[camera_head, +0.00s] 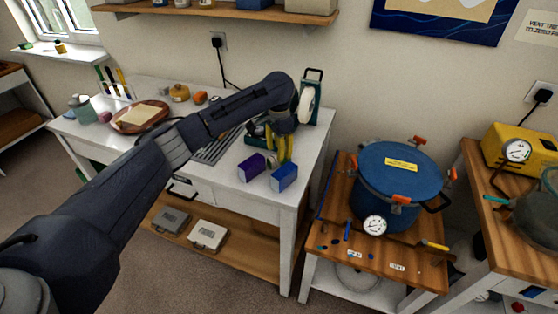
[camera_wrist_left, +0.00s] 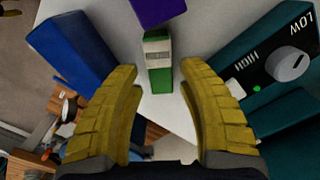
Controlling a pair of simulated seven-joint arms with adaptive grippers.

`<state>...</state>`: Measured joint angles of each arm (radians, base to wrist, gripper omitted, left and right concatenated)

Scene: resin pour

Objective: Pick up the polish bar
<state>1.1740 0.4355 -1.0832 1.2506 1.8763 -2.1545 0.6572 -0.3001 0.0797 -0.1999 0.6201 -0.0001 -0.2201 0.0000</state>
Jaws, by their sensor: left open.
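A small green bar with a pale label (camera_wrist_left: 158,68), likely the polish bar, lies on the white table top. In the left wrist view it is upright in the picture, beyond and between my left fingertips. My left gripper (camera_head: 281,158) points down over the table's right end, its yellow fingers spread and nothing held between them; they also show in the left wrist view (camera_wrist_left: 161,72). The bar is not clearly seen in the head view, where the gripper covers that spot. My right gripper is not in view.
A blue block (camera_head: 285,176) and a purple block (camera_head: 251,166) lie close to the gripper. A teal machine with a LOW/HIGH knob (camera_wrist_left: 289,66) stands close on the right in the wrist view. The table's edge is near; a blue pressure pot (camera_head: 399,172) stands right of it.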

